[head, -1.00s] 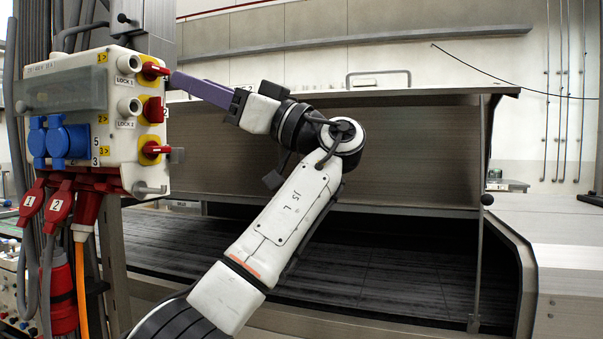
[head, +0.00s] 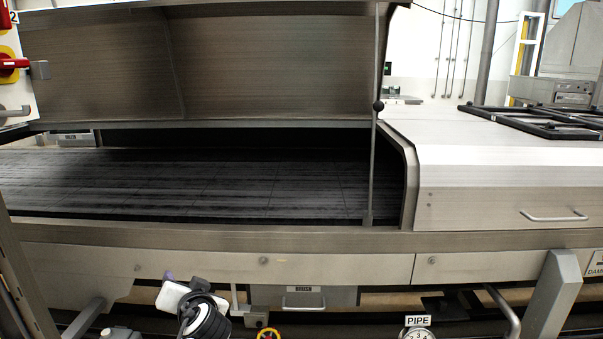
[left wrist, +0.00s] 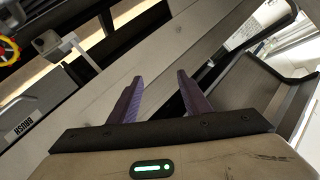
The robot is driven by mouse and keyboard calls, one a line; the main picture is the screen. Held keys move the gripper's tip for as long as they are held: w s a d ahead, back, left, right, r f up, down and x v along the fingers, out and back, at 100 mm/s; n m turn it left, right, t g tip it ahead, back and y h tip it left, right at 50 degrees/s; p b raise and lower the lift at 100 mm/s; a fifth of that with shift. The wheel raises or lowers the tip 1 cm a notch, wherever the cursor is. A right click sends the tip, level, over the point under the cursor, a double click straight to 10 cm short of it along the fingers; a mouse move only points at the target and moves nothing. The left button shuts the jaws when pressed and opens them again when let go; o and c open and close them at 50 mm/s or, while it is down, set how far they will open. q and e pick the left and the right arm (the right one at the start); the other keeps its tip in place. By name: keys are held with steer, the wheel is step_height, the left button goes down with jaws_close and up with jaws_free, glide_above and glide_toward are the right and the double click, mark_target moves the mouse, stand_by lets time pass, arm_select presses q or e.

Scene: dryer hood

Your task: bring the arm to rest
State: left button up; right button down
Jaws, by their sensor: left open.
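My left arm (head: 203,315) shows low in the head view, in front of the dryer's lower frame. Only its white and black wrist end is in the picture; the rest is cut off below. A bit of a purple finger of my left gripper (head: 168,276) shows beyond the wrist. In the left wrist view my left gripper (left wrist: 158,92) has its two purple fingers apart with nothing held between them. My right gripper is in neither view.
The dryer hood (head: 270,65) stands raised over the dark conveyor bed (head: 200,185), with a thin stay rod (head: 373,150) at its right. The control box (head: 15,75) is at the left edge. A handled drawer (head: 303,297) and a gauge (head: 418,332) sit below the frame.

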arm_select(q)
steer(key=s+d+f+m+g+h, duration=0.1)
steer(key=s+d+f+h, duration=0.2)
steer(key=s+f, duration=0.65)
steer(key=s+d+f+m+g+h, duration=0.1)
steer(key=s+d+f+h, duration=0.2)
steer(key=s+f, duration=0.65)
steer(key=s+d+f+h, duration=0.2)
steer(key=s+f, duration=0.1)
steer(key=s, duration=0.7)
steer(key=s+d+f+n+g+h, duration=0.1)
steer(key=s+f, duration=0.3)
steer(key=s, duration=0.5)
steer(key=shift+s+d+f+h, duration=0.2)
steer(key=shift+s+d+h, duration=0.2)
steer(key=shift+d+h, duration=0.2)
